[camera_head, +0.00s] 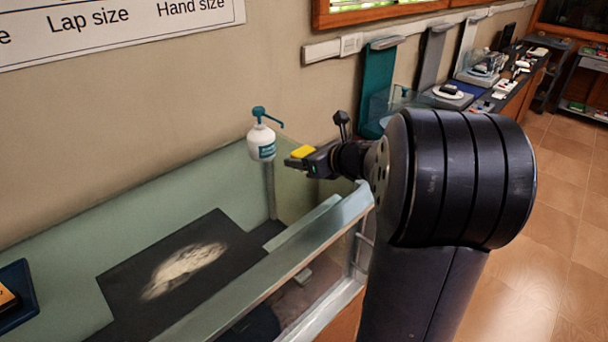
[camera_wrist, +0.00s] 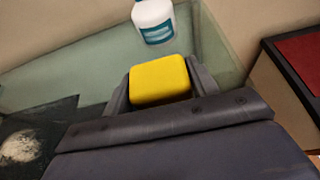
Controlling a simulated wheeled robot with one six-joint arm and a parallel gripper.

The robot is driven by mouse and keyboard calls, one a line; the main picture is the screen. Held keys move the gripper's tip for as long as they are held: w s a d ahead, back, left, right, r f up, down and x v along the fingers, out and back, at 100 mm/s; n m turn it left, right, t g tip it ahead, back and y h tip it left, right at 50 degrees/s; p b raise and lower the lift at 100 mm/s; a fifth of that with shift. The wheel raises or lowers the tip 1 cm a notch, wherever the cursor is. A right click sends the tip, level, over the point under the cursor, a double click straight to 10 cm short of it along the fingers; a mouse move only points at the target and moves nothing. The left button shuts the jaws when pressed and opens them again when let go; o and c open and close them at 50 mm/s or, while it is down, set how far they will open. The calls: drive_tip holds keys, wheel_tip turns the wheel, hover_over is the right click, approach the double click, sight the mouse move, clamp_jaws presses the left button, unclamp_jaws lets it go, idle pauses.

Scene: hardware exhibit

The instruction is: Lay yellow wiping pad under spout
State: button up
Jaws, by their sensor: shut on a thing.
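The yellow wiping pad (camera_head: 302,152) is held between the fingers of my gripper (camera_head: 298,162), which is shut on it. In the wrist view the pad (camera_wrist: 160,80) sits between both fingers. The white pump bottle (camera_head: 261,143) with a teal label has a teal pump, and its spout (camera_head: 276,122) points right toward my gripper. The bottle's lower part (camera_wrist: 154,22) shows at the top of the wrist view, beyond the pad. The pad is near the bottle, to its right and lower than the spout in the head view. The bottle's spout is out of the wrist view.
A glass-walled case with a pale rim (camera_head: 318,236) lies below. A dark mat (camera_head: 130,275) with a pale powdery patch lies inside it. A dark blue tray (camera_head: 22,290) is at the far left. Teal and grey upright panels (camera_head: 376,90) stand along the wall behind my arm.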

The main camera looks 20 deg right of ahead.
sight(305, 181)
drive_tip(key=shift+f, duration=2.25)
drive_tip(key=shift+b, duration=0.3)
drive_tip(key=shift+f, duration=0.2)
drive_tip(key=o, duration=1)
drive_tip(key=shift+c, duration=0.2)
drive_tip(key=shift+r, duration=0.15)
drive_tip(key=shift+s+r, duration=0.1)
drive_tip(key=shift+r, duration=0.1)
drive_tip(key=v, duration=1.1)
drive_tip(key=shift+s+d+b, duration=0.2)
drive_tip(key=shift+s+b, duration=0.1)
drive_tip(key=shift+s, duration=0.1)
drive_tip(key=shift+w, duration=0.1)
